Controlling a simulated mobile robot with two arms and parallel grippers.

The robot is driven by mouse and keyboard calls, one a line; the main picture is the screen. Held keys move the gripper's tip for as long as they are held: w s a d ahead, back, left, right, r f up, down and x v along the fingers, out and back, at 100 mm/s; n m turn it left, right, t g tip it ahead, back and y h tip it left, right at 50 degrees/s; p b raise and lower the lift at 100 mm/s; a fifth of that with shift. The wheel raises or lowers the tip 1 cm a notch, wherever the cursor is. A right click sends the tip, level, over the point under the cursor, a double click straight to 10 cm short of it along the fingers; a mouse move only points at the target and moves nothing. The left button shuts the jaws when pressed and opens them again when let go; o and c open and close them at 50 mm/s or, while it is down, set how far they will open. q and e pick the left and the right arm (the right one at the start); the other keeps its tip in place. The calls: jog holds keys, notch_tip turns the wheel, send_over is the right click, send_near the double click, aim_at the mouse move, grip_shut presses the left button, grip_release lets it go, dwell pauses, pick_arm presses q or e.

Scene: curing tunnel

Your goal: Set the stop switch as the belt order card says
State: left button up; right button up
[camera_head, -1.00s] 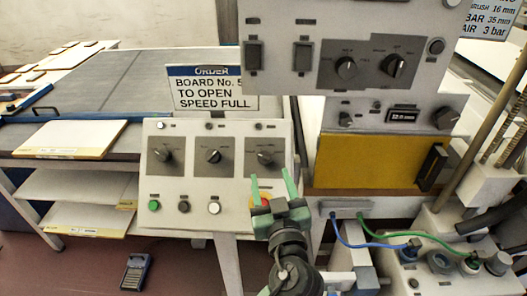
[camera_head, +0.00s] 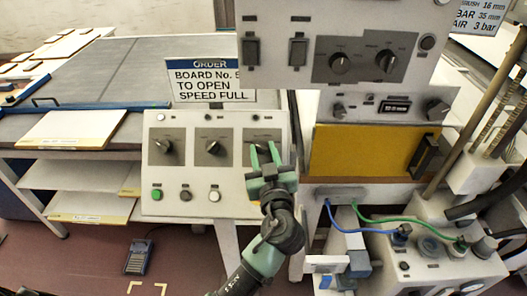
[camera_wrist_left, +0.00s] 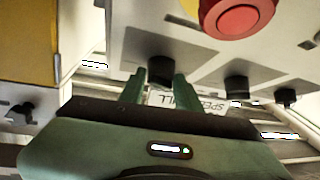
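The order card (camera_head: 211,83) reads "ORDER, BOARD No. 5, TO OPEN, SPEED FULL"; its number is partly cut off by the panel in front. The white console (camera_head: 228,180) below carries a left knob (camera_head: 163,147), a middle knob (camera_head: 212,147) and a right knob, which my left gripper (camera_head: 262,148) mostly covers. The knob labels are too small to read, so I cannot tell which is the stop switch. In the left wrist view the open fingers (camera_wrist_left: 161,78) stand either side of that right knob (camera_wrist_left: 162,68); contact is unclear.
A red push button (camera_wrist_left: 236,14) sits close by in the left wrist view. A green button (camera_head: 157,194) and other small buttons line the console's lower edge. An upper panel (camera_head: 345,92) with knobs overhangs at right. Blue and green cables (camera_head: 345,228) run at lower right.

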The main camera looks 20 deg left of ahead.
pick_arm(q)
grip_shut()
jog(key=shift+s+a+m+t+h, duration=0.15)
jog(key=shift+m+t+h, duration=0.25)
jog(key=shift+m+h, duration=0.45)
jog(key=m+h, duration=0.2)
jog(key=m, duration=0.1)
jog(key=shift+a+r+m+t+p, duration=0.2)
jog(key=shift+m+t+p, duration=0.1)
jog(key=shift+t, duration=0.1)
jog(key=m+h+p, duration=0.1)
jog(key=m, duration=0.1)
jog(key=m+h+p, duration=0.2)
jog(key=shift+a+r+h, duration=0.15)
jog(key=shift+h, duration=0.1)
jog(key=shift+a+f+m+h+p, duration=0.1)
jog(key=shift+f+m+h+p, duration=0.1)
jog(key=shift+m+h+p, duration=1.3)
pick_arm(e)
notch_tip(320, 180, up, 6)
jog(key=shift+s+r, duration=0.25)
jog(key=shift+s, duration=0.05)
pick_arm(q)
jog(key=shift+m, duration=0.25)
jog(key=o, duration=1.2)
grip_release()
jog(key=shift+c, duration=0.2)
pick_arm(e)
jog(key=shift+a, duration=0.15)
